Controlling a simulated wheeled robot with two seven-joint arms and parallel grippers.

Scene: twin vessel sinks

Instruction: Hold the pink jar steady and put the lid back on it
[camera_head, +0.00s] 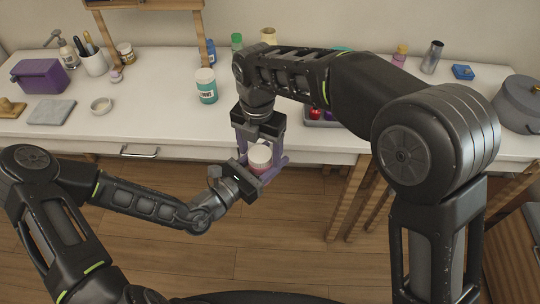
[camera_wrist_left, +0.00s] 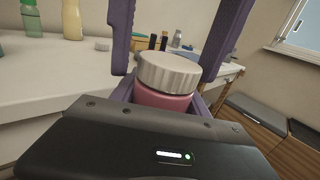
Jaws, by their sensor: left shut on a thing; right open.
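The pink jar (camera_wrist_left: 162,99) is upright in my left gripper (camera_head: 264,171), held in the air in front of the counter's front edge. The white ribbed lid (camera_wrist_left: 168,72) sits on top of the jar; it also shows in the head view (camera_head: 260,155). Whether it is fully screwed down I cannot tell. My right gripper (camera_head: 259,146) is open above the jar. Its two purple fingers also show in the left wrist view (camera_wrist_left: 172,60), one to each side of the lid with gaps between. Most of the jar's body is hidden in the head view.
A grey pot (camera_head: 519,104) stands at the far right. Wooden floor lies open below the grippers.

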